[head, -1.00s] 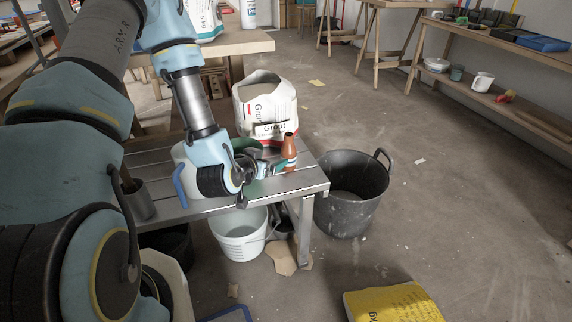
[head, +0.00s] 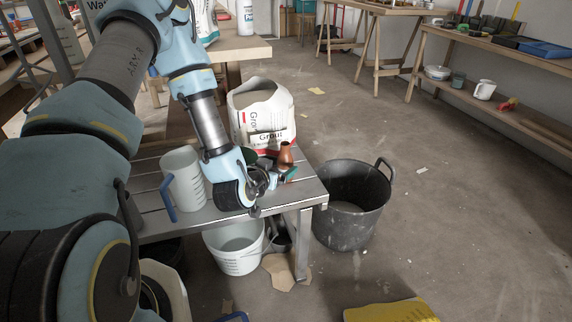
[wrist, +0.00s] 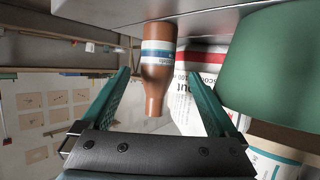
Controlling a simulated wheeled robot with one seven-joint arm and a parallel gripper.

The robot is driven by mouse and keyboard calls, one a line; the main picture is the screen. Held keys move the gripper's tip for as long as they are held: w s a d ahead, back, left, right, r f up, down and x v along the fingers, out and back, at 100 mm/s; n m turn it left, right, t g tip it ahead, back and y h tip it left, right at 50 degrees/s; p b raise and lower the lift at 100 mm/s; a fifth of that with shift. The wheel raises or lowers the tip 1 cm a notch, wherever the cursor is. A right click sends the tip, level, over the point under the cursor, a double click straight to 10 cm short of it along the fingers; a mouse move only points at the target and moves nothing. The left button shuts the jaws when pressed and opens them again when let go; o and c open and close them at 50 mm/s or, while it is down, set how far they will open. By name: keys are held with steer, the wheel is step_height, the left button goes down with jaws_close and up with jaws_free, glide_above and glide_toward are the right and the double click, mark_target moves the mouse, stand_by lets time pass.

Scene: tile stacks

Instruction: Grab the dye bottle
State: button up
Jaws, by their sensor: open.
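The dye bottle (head: 286,153) is a brown bottle with a narrow neck, standing near the right end of the grey slatted bench (head: 232,222). In the head view my gripper hides its lower part. In the wrist view the bottle (wrist: 157,84) shows inverted, with a white and blue label. My gripper (head: 279,176) is beside the bottle at low height. In the wrist view the open green fingers of my gripper (wrist: 158,74) lie on either side of the bottle's image, with gaps on both sides. I cannot tell how far the bottle reaches between them.
A Grout bag (head: 262,108) stands just behind the bottle. A large green object (wrist: 268,62) is close to the right finger in the wrist view. A white jug (head: 184,178) with a blue handle stands left on the bench. A black bucket (head: 350,222) is on the floor at right.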

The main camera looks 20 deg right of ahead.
mark_target(289, 160)
steer(key=x, duration=0.8)
steer(key=shift+s+d, duration=0.1)
jaws_close()
stand_by(0.6)
steer(key=shift+r, duration=0.15)
